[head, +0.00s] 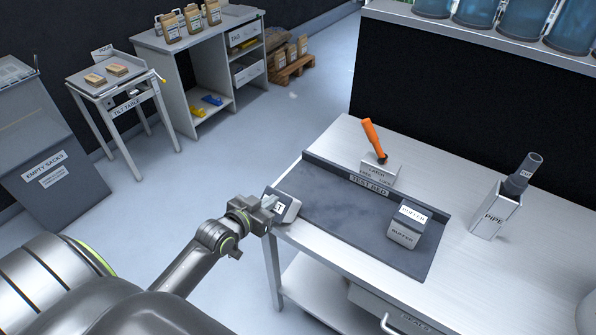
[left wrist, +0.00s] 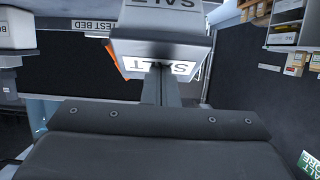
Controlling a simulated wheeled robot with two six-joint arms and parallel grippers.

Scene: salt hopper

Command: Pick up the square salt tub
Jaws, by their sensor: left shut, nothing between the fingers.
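The square salt tub, a pale grey block (head: 289,208), stands at the left corner of the test bed in the head view, partly hidden by my gripper. In the left wrist view the tub (left wrist: 160,50) fills the top middle, with SALT labels on two faces. My left gripper (head: 269,207) is right beside the tub on its left side. Its fingers (left wrist: 162,85) are shut together with nothing between them, in front of the tub's lower label. I cannot tell whether they touch the tub. My right gripper is not in view.
The dark test bed (head: 330,200) lies on the metal table (head: 440,175). A buffer tub (head: 405,236) stands on its right part. A block with an orange lever (head: 373,140) is behind, and a pipe holder (head: 495,212) is right. The bed's middle is clear.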

